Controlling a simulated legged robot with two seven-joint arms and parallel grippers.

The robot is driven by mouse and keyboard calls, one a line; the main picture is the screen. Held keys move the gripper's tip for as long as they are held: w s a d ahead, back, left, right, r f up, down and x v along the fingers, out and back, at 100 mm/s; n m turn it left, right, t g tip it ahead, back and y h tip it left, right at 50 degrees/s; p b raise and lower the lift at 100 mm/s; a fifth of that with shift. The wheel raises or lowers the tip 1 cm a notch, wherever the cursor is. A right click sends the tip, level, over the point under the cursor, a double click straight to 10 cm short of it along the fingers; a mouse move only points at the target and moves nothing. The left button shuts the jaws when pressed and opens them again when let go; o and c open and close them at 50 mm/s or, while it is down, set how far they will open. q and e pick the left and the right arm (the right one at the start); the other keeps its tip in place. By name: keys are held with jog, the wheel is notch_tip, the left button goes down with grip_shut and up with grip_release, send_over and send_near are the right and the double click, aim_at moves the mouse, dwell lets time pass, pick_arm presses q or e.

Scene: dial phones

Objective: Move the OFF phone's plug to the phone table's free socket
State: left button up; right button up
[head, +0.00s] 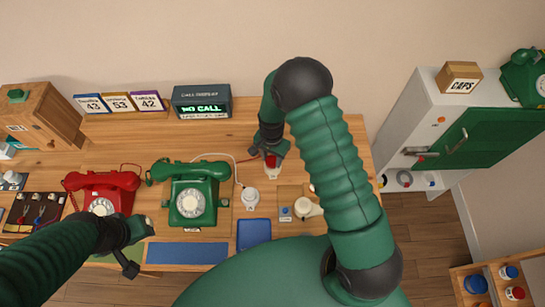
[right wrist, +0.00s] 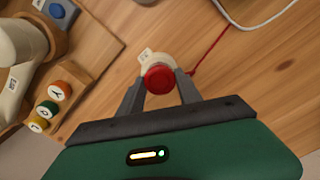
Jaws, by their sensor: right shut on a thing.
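My right gripper (head: 271,157) is shut on a red plug (right wrist: 158,79); a finger lies on each side of it in the right wrist view. The plug sits at a round white socket (right wrist: 152,58); I cannot tell whether it is seated or just above. A red cord (right wrist: 208,53) runs away behind it. Another round white fitting (head: 250,198) stands nearer on the table; I cannot tell whether it is empty. A red dial phone (head: 101,191) and a green dial phone (head: 192,197) stand to the left. My left gripper (head: 138,250) is open and empty in front of them.
A blue pad (head: 254,234) lies in front. A wooden board with a cream piece (head: 308,208) and coloured buttons (right wrist: 48,108) is close by. A white cabinet (head: 427,120) stands right.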

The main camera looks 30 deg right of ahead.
jog(key=shift+a+r, duration=0.1)
jog(key=shift+a, duration=0.2)
pick_arm(q)
jog(key=shift+a, duration=0.35)
pick_arm(e)
jog(key=shift+d, duration=0.15)
jog(key=shift+d, duration=0.55)
pick_arm(q)
jog(key=shift+d, duration=0.25)
jog(key=shift+a+f, duration=0.1)
jog(key=shift+a, duration=0.05)
pick_arm(e)
jog(key=shift+a, duration=0.15)
jog(key=shift+f, duration=0.25)
pick_arm(q)
jog(key=shift+f+b, duration=0.3)
jog(key=shift+b, duration=0.05)
pick_arm(e)
jog(key=shift+f, duration=0.35)
jog(key=shift+f, duration=0.1)
